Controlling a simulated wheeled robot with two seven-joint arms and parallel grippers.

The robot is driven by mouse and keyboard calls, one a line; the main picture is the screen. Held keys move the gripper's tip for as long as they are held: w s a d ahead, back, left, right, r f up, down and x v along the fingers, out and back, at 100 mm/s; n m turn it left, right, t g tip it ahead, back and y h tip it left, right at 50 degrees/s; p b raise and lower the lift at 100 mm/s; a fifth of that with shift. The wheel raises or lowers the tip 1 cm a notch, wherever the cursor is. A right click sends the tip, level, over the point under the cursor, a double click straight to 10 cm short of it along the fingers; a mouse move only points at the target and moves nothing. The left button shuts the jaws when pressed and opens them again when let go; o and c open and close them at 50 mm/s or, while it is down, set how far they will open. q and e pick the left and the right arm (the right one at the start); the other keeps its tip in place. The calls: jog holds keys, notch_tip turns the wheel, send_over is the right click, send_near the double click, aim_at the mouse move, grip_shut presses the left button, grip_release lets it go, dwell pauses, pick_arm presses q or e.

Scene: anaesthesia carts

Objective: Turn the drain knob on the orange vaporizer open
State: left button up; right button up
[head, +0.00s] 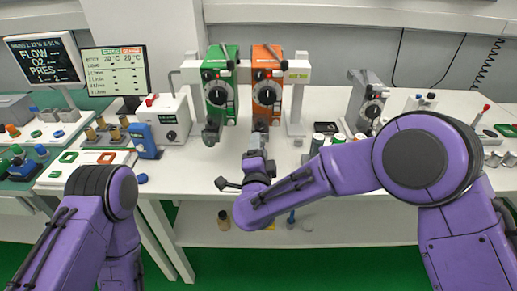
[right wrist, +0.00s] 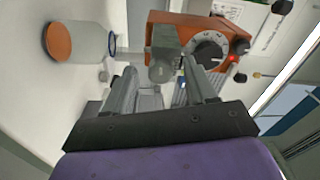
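The orange vaporizer (head: 266,60) hangs on the back rail, right of the green one; its dial faces front. In the right wrist view its orange body (right wrist: 172,32) appears sideways. A grey cylindrical part (right wrist: 162,66), apparently the drain knob, sticks out of its lower end. My right gripper (head: 258,142) is just below the vaporizer. In the right wrist view the gripper (right wrist: 159,78) is open, with one finger on each side of the grey part; I cannot tell whether they touch it. My left gripper is outside the view; only my left arm shows.
The green vaporizer (head: 218,85) hangs close on the left. A grey vaporizer (head: 368,100) stands to the right. A jar with an orange lid (right wrist: 82,42) is near the gripper in the wrist view.

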jog(key=s+b, duration=0.2)
jog(key=s, duration=0.8)
jog(key=shift+s+a+f, duration=0.2)
jog(key=shift+s+f, duration=0.05)
jog(key=shift+f, duration=0.05)
